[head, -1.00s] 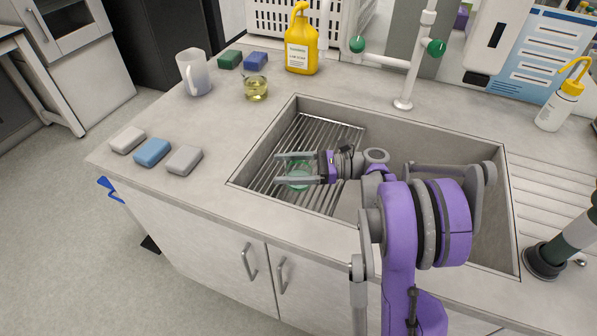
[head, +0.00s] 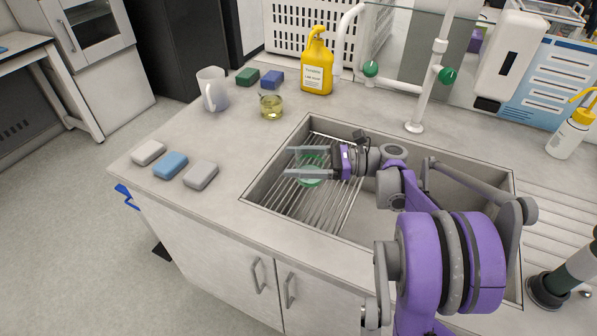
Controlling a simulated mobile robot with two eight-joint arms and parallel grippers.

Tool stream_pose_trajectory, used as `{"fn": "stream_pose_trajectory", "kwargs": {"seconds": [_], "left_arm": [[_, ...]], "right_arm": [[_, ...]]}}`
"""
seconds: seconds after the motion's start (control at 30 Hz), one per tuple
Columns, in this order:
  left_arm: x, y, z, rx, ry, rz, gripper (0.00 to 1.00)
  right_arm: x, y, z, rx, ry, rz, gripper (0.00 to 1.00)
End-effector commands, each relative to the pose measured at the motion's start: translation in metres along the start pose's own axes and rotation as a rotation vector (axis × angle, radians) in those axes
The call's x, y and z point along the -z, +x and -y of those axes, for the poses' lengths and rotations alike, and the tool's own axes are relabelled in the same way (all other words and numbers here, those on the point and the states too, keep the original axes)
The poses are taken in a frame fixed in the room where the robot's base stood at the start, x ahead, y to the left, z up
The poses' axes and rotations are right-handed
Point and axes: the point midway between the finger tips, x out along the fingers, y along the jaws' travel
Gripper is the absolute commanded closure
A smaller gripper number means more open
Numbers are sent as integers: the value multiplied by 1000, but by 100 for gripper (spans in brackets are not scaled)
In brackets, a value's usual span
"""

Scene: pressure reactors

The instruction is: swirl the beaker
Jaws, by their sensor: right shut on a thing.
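A small clear beaker with green contents (head: 311,173) is between the fingers of my right gripper (head: 308,163). The gripper is shut on it and holds it over the left part of the sink, above the metal rack. The fingers partly cover the beaker, and its exact height over the rack is hard to tell. A second small glass vessel with yellow liquid (head: 271,107) stands upright on the counter behind the sink's left side, apart from the gripper. My left gripper is not in view.
The sink (head: 262,214) holds a slatted rack (head: 318,205). A white mug (head: 213,92), sponges (head: 248,77), a yellow soap bottle (head: 317,68) and a tap (head: 418,100) stand behind it. Three bars (head: 170,165) lie at left.

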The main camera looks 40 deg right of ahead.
Motion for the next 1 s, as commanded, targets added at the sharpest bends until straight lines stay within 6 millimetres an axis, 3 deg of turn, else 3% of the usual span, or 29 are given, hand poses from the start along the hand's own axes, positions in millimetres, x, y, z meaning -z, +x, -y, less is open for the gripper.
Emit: {"fn": "stream_pose_trajectory", "kwargs": {"seconds": [0.53, 1.0], "left_arm": [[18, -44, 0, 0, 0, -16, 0], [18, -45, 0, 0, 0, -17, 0]], "right_arm": [[-60, 0, 0, 0, -1, 1, 80], [-61, 0, 0, 0, 0, 0, 80]]}}
